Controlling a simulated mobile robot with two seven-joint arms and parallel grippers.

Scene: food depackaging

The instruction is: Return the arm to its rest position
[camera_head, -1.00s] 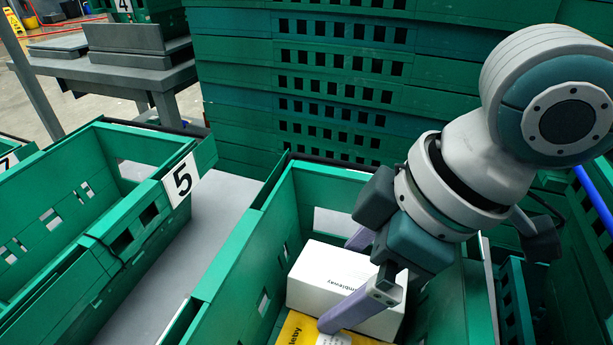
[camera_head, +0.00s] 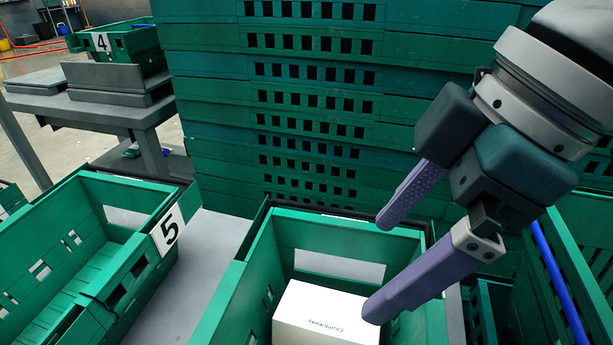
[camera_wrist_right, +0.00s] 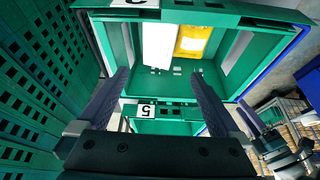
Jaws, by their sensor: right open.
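My right gripper (camera_head: 379,267) is open, with its two purple fingers apart and nothing between them. It hangs above the right side of a green crate (camera_head: 225,300). A white box (camera_head: 318,315) lies in that crate, below and left of the fingertips, apart from the gripper as far as I can tell. In the right wrist view the open fingers (camera_wrist_right: 158,73) frame the crate, with the white box (camera_wrist_right: 159,45) beside a yellow package (camera_wrist_right: 194,41) inside it.
A tall stack of green crates (camera_head: 290,100) stands behind the crate. Another green crate with a number 5 label (camera_head: 167,232) is at the left. A grey table (camera_head: 110,115) holds a crate labelled 4 (camera_head: 125,45). A blue pole (camera_head: 560,280) is at the right.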

